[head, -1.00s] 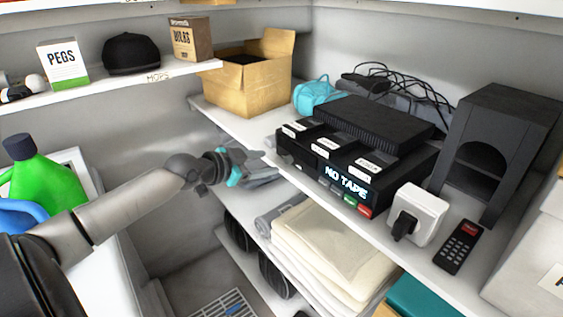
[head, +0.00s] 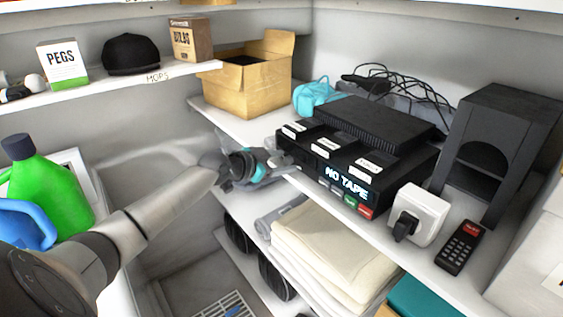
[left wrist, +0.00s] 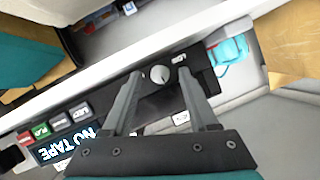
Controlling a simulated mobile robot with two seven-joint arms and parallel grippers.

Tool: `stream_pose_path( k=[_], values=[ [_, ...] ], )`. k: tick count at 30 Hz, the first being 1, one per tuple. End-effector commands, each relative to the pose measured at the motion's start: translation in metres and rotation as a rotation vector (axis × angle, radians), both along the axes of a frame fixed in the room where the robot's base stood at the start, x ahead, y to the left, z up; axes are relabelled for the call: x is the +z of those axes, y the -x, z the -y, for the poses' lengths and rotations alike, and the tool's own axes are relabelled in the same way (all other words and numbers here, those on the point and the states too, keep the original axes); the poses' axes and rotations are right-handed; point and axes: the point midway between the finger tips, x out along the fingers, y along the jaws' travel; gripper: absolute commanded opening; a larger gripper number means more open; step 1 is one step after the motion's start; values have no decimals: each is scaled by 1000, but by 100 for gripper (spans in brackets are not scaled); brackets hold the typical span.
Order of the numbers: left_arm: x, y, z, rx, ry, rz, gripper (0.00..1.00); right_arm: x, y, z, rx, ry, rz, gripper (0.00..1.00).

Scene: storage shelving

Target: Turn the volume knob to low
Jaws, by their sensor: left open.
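A black tape device (head: 395,180) with a lit "NO TAPE" display sits on the middle shelf. In the left wrist view its front face (left wrist: 203,85) shows a round pale knob (left wrist: 160,74) near small white labels. I cannot read those labels or the knob's setting. My left gripper (head: 278,161) is open at the left end of the device's front. In the left wrist view the left gripper's fingers (left wrist: 159,78) appear on either side of the knob, with a gap to each side. I cannot tell how near they are in depth. My right gripper is not in view.
A white plug adapter (head: 425,208) and a black remote (head: 460,247) lie right of the device. A cardboard box (head: 240,88) and a turquoise bag (head: 316,93) stand to its left and behind.

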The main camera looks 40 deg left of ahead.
Motion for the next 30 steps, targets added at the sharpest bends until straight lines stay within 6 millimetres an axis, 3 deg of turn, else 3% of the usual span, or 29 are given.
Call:
stream_pose_path(
  k=[6, 21, 30],
  values=[
    [0, 0, 0, 0, 0, 0, 57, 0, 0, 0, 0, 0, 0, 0],
    [0, 0, 0, 0, 0, 0, 1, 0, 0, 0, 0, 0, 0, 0],
    [0, 0, 0, 0, 1, 0, 0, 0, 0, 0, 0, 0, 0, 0]
  ],
)
